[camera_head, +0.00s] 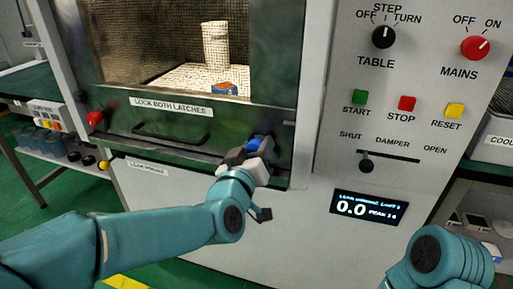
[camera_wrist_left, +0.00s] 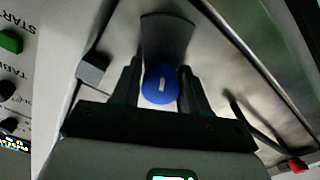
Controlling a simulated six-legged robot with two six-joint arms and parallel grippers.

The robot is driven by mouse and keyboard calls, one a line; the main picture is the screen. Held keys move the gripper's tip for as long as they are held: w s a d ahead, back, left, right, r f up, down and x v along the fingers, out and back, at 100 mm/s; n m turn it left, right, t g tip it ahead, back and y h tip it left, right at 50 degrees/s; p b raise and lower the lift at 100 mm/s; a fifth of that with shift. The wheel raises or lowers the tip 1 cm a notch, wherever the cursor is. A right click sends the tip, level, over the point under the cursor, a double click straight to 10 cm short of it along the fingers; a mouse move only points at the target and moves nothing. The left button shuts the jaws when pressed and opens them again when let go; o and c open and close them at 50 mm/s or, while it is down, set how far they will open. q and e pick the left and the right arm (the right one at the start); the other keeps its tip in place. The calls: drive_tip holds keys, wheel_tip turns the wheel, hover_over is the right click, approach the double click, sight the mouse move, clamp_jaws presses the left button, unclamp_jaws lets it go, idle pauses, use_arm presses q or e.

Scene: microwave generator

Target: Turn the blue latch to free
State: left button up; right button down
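The blue latch (camera_head: 254,144) is a round knob at the lower right of the oven door. In the head view my left gripper (camera_head: 247,160) partly covers the latch's surroundings. A red latch (camera_head: 95,118) sits at the door's lower left. My right gripper is out of view; only part of that arm shows.
The door (camera_head: 190,130) has a dark bar handle (camera_head: 170,134) and a "LOCK BOTH LATCHES" label. Behind its window stand a pale cylinder (camera_head: 216,45) and a small blue-orange item (camera_head: 222,88). A control panel (camera_head: 330,110) with dials and buttons is to the right.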

use_arm(q)
drive_tip(key=o, duration=0.3)
drive_tip(key=shift+f, duration=0.3)
drive_tip(key=shift+r, duration=0.1)
drive_tip(key=shift+s, duration=0.2)
drive_tip(key=p+v, duration=0.1)
drive_tip(key=v, duration=1.5)
drive_tip(key=shift+p, duration=0.3)
